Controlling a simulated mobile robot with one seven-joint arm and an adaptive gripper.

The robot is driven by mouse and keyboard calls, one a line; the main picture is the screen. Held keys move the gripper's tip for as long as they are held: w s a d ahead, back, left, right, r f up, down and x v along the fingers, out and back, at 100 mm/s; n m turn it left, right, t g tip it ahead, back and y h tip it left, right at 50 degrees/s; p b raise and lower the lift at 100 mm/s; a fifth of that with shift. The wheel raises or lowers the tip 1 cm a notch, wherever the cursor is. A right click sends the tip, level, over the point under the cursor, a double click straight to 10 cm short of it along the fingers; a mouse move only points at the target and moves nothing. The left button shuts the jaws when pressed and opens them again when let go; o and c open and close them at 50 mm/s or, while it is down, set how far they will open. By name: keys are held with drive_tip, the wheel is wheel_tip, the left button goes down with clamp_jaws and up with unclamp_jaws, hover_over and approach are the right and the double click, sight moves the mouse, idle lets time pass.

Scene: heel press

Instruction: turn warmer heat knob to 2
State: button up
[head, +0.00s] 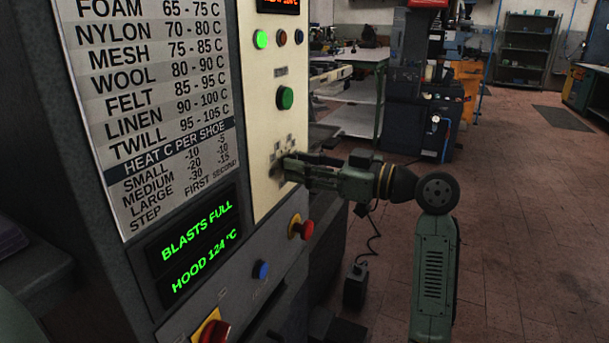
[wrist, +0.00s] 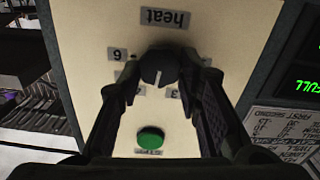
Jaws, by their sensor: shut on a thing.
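The black heat knob (wrist: 158,63) sits on the cream panel under the upside-down "heat" label (wrist: 167,18) in the wrist view. My gripper (wrist: 160,72) is shut on the knob, one finger on each side. It also shows in the head view (head: 284,167), reaching the panel from the right; the knob is hidden there. The knob's white pointer line points down in the wrist picture, between two small labels. The right one (wrist: 174,93) looks like a 3; the left one is partly hidden and unreadable. Another numbered label (wrist: 117,54) is at the left.
A green button (wrist: 150,138) is on the same panel, also in the head view (head: 285,97). Below the gripper are a red knob (head: 306,229) and a blue button (head: 261,270). A green display (head: 194,247) reads "BLASTS FULL" and "HOOD 124 °C". Floor at the right is open.

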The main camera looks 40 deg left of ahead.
drive_tip(key=n+b, duration=0.5)
drive_tip(key=n, duration=0.1)
drive_tip(key=n+b, duration=0.4)
drive_tip(key=n, duration=0.1)
drive_tip(key=shift+s+f+n+b, duration=0.15)
drive_tip(key=shift+s+n+b, duration=0.05)
drive_tip(key=shift+n+b, duration=0.2)
idle(0.3)
drive_tip(key=o, duration=1.1)
drive_tip(key=shift+o, duration=0.2)
drive_tip(key=shift+d, duration=0.1)
drive_tip(key=v, duration=1.2)
